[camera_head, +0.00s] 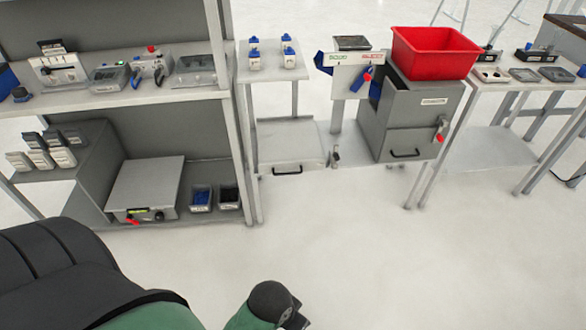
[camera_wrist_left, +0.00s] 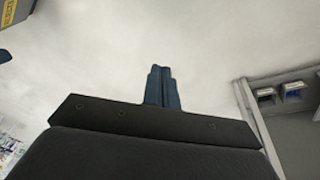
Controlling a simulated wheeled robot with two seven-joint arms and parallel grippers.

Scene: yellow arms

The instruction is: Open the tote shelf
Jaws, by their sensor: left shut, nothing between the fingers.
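A low pale shelf (camera_head: 290,143) with a black front handle (camera_head: 288,171) sits between the table legs near the floor and looks pushed in. A grey cabinet (camera_head: 400,118) right of it has a closed lower drawer with a black handle (camera_head: 405,154). A red tote (camera_head: 435,52) sits on the cabinet. Which one is the tote shelf I cannot tell for sure. My left gripper (camera_wrist_left: 162,72) shows in the left wrist view, fingers together and empty over pale floor, apart from both handles. In the head view only parts of my arm show at the bottom. My right gripper is out of view.
A grey shelving unit (camera_head: 180,93) with devices and small bins stands at the left. A side table (camera_head: 530,85) with black trays stands at the right. A red-tipped object hangs at the cabinet's right edge. The floor (camera_head: 350,250) in front is clear.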

